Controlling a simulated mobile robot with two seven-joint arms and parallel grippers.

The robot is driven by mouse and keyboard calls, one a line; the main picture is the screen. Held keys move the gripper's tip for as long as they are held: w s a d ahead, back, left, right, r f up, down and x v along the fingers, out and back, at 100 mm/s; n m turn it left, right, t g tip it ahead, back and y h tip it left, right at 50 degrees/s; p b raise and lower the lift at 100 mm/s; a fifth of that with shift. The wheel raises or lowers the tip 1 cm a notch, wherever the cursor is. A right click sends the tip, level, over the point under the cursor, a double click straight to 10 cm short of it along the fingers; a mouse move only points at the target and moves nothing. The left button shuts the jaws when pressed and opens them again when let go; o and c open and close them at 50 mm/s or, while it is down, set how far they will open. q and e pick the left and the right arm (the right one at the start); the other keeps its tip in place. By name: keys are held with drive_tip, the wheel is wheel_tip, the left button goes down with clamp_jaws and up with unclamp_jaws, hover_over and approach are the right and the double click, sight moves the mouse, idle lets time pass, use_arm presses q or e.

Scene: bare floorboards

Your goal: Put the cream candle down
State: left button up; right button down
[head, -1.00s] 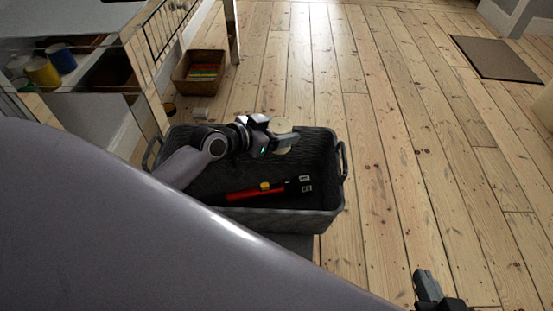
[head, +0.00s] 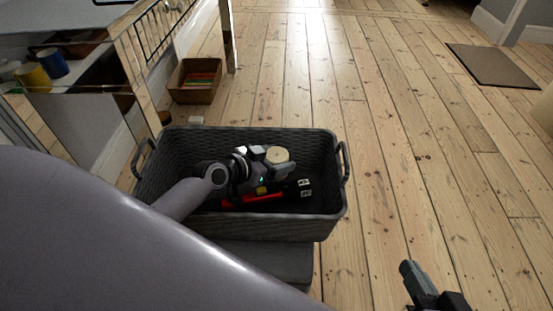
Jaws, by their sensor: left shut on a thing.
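The cream candle (head: 277,154) is a pale round-topped cylinder inside the dark grey basket (head: 250,227). My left gripper (head: 272,168) reaches into the basket and is shut on the candle, whose top faces up. Its lower part is hidden, so I cannot tell whether it touches the basket floor. My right gripper (head: 407,271) shows only in part at the bottom right, over the floor and away from the basket. I cannot make out its jaws.
A mat (head: 492,65) lies at the upper right. The floorboards right of the basket are clear.

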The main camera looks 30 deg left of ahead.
use_arm(q)
drive_tip(key=shift+f+b, duration=0.55)
use_arm(e)
drive_tip(key=shift+d+f, duration=0.1)
drive_tip(key=shift+f, duration=0.05)
use_arm(q)
drive_tip(key=o, duration=1.2)
drive_tip(key=shift+f, duration=0.1)
use_arm(e)
drive_tip(key=shift+s, duration=0.1)
drive_tip(key=shift+r, duration=0.2)
use_arm(q)
drive_tip(key=shift+r+p, duration=0.4)
drive_tip(key=shift+p, duration=0.1)
drive_tip(key=shift+r+p+v, duration=0.15)
drive_tip(key=shift+p+v, duration=0.5)
drive_tip(key=shift+v, duration=1.3)
drive_tip(key=shift+r+p+v, duration=0.2)
drive_tip(key=shift+p+v, duration=0.45)
drive_tip(key=shift+v, duration=1.25)
use_arm(e)
drive_tip(key=shift+s+d+h, duration=0.2)
drive_tip(key=shift+d+h, duration=0.4)
drive_tip(key=shift+d, duration=0.25)
use_arm(q)
drive_tip(key=shift+w, duration=0.1)
